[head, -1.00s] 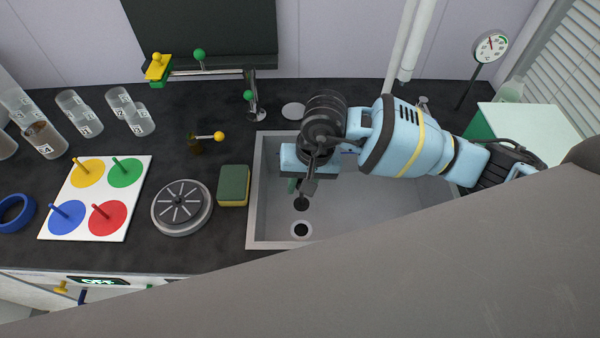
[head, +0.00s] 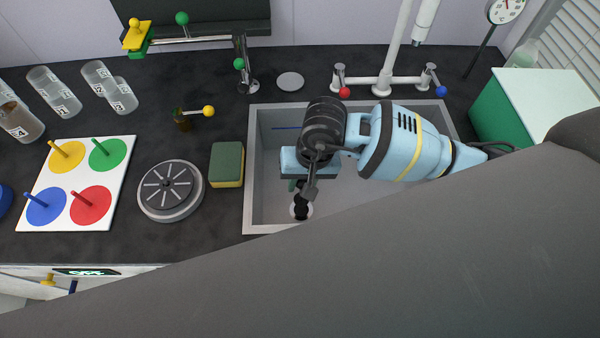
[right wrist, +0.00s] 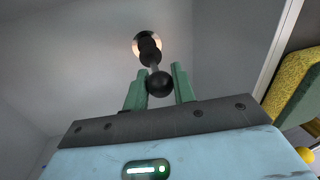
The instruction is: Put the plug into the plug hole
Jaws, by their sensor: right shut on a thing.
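The plug is black, with a round ball knob and a thin stem. It shows in the right wrist view (right wrist: 150,47) and in the head view (head: 302,212). My right gripper (right wrist: 159,84) is shut on the ball knob between its green fingers; it also shows over the sink's left part in the head view (head: 297,186). The plug hole, a pale ring (right wrist: 137,47) in the sink floor, lies behind the plug, which covers much of it. I cannot tell whether the plug touches the hole or hangs above it. My left gripper is not in view.
The grey sink (head: 249,190) has walls close around my right gripper. A green and yellow sponge (head: 228,163) and a round grey disc (head: 170,190) lie left of it. A tap (head: 383,85) stands behind. My own arm hides the sink's front right.

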